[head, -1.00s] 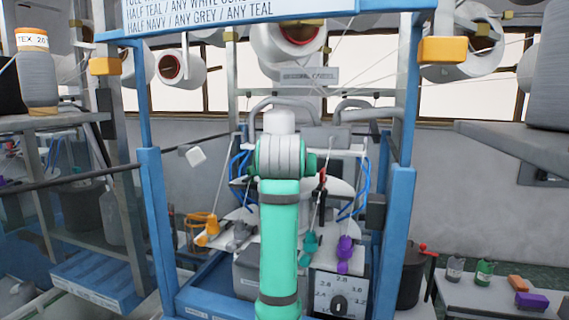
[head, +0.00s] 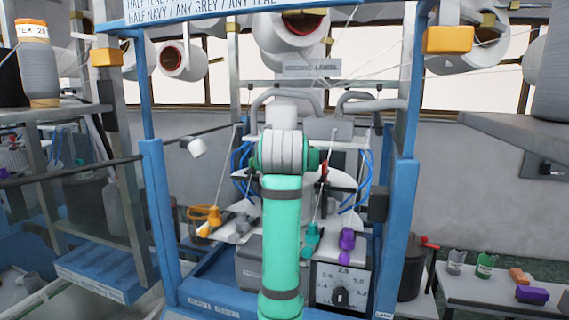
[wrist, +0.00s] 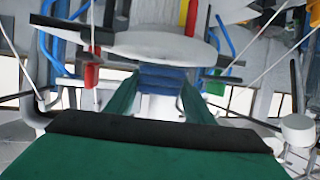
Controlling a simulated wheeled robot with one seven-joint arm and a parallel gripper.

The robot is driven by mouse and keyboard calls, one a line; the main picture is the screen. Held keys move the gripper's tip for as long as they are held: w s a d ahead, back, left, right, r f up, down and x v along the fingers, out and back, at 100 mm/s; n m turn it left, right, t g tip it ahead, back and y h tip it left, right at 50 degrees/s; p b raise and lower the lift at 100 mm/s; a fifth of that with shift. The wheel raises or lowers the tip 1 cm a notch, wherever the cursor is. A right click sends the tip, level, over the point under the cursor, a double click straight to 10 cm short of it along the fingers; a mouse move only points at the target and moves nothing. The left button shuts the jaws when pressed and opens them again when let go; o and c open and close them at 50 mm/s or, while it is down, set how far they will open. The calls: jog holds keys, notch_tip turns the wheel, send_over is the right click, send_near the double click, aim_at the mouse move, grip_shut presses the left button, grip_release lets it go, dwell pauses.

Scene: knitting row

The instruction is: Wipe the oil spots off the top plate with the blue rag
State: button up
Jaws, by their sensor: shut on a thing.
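The blue rag (wrist: 160,78) is folded between the two green fingers of my gripper (wrist: 160,95) in the wrist view. My gripper is shut on it. A pale round plate (wrist: 140,44), which looks like the top plate, lies just beyond the rag. I cannot tell whether the rag touches it. In the head view, part of a pale round plate (head: 345,186) shows behind my arm, which hides my gripper and the rag. I cannot make out oil spots in either view.
Blue posts (head: 399,215) of the machine frame stand on both sides of my arm. Thin yarns, blue tubes (head: 362,185) and a red-and-black part (wrist: 92,70) are close to the plate. A dial panel (head: 325,271) is low in front. A side table (head: 480,300) holds small bottles.

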jog(key=shift+a+f, duration=0.25)
jog(key=shift+a, duration=0.2)
jog(key=shift+w+a+f, duration=0.1)
jog(key=shift+w+f, duration=0.05)
jog(key=shift+f, duration=0.2)
